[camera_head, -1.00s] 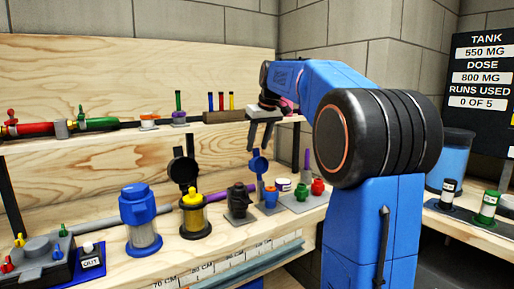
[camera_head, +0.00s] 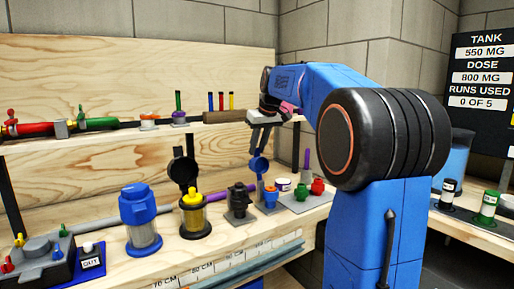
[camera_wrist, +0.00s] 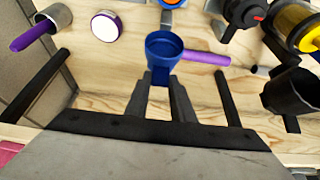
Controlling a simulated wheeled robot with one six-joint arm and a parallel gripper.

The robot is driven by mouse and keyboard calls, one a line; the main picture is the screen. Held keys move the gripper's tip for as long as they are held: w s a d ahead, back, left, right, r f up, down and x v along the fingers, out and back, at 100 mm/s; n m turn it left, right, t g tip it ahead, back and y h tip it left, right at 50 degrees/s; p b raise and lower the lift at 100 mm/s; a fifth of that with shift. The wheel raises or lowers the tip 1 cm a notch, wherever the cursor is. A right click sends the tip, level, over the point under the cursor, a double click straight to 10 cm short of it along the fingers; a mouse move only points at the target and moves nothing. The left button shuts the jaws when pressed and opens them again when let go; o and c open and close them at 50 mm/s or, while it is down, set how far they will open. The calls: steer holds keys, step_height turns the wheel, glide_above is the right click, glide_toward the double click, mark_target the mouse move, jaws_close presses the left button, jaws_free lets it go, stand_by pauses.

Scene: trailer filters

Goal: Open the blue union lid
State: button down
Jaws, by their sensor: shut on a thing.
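The blue union lid (camera_head: 259,165) is a round blue cup shape, raised above the bench in front of the back board. In the wrist view the lid (camera_wrist: 164,46) faces me, with a narrow tab running down between my fingertips. My gripper (camera_head: 264,142) reaches down from above and is shut on that tab; its fingers (camera_wrist: 159,88) show on both sides of it. A small blue body with an orange top (camera_head: 270,196) stands just below and right of the lid. It is mostly cut off in the wrist view.
A raised black lid (camera_head: 184,170), a yellow-topped filter (camera_head: 194,218) and a black fitting (camera_head: 239,200) stand to the left. A white jar (camera_head: 283,184) and green and red fittings (camera_head: 317,187) stand right. A purple rod (camera_wrist: 205,58) lies close beside the lid.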

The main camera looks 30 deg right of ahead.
steer(key=shift+s+r+t, duration=0.1)
steer(key=shift+s+t, duration=0.2)
steer(key=shift+s, duration=0.95)
steer(key=c, duration=1.5)
jaws_free()
steer(key=shift+r, duration=0.1)
steer(key=v, duration=1.7)
steer(key=shift+s, duration=0.15)
